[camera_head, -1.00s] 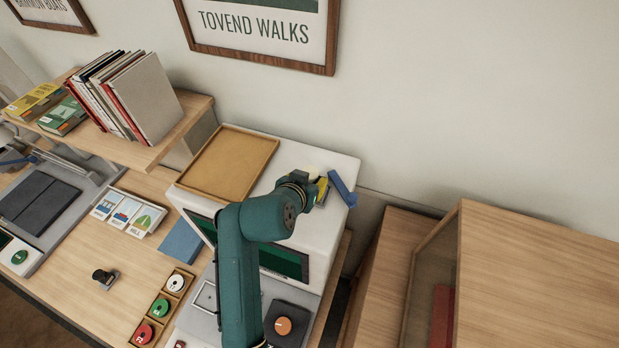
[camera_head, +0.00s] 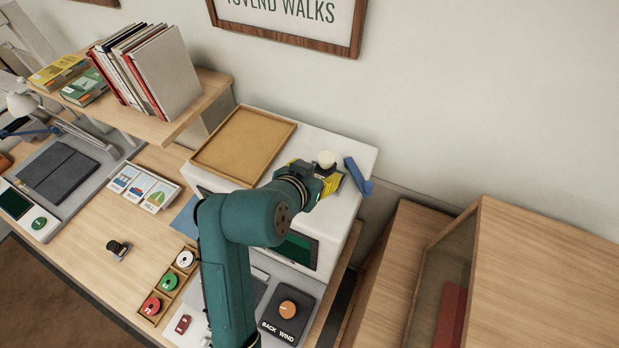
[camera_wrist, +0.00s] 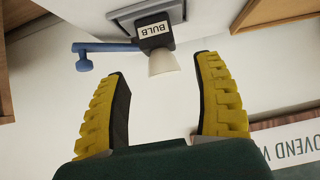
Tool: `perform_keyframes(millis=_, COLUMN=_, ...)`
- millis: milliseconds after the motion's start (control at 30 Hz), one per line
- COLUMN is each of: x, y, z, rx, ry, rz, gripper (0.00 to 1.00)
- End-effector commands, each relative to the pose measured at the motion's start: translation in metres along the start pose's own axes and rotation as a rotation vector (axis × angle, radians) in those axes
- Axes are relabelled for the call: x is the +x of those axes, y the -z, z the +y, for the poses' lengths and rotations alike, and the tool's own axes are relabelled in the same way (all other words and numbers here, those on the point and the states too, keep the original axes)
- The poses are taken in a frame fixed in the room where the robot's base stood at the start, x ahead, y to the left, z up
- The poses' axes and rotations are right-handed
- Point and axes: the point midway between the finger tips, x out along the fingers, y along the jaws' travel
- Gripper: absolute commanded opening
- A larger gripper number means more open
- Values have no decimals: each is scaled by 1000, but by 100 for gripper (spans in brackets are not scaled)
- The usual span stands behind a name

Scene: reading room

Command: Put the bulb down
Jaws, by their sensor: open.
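The bulb (camera_head: 326,157) is a cream, rounded piece on the top right of the white machine (camera_head: 345,208). In the wrist view the bulb (camera_wrist: 163,62) sits against a black block with a white label reading BULB (camera_wrist: 155,31). A blue lever (camera_head: 357,176) stands beside it; it also shows in the wrist view (camera_wrist: 100,49). My gripper (camera_head: 328,178) is open, with yellow ribbed fingers. In the wrist view my gripper (camera_wrist: 163,74) has its fingertips apart on either side below the bulb, with clear gaps. Nothing is held.
A cork-coloured tray (camera_head: 243,146) lies on the machine's top to the left. A shelf of books (camera_head: 150,80) stands farther left. A wooden cabinet (camera_head: 545,250) is at the right. Coloured reels (camera_head: 168,281) sit in a tray on the desk.

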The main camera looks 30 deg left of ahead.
Motion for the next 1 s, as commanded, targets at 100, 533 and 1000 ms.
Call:
perform_keyframes(millis=100, x=-26, y=-1, z=-1, rx=-1, ry=2, rz=3, gripper=68)
perform_keyframes(millis=533, x=-47, y=0, z=0, rx=0, ry=-1, rz=0, gripper=68)
perform_keyframes(millis=1000, x=-218, y=150, z=210, rx=43, ry=-49, rz=891, gripper=68)
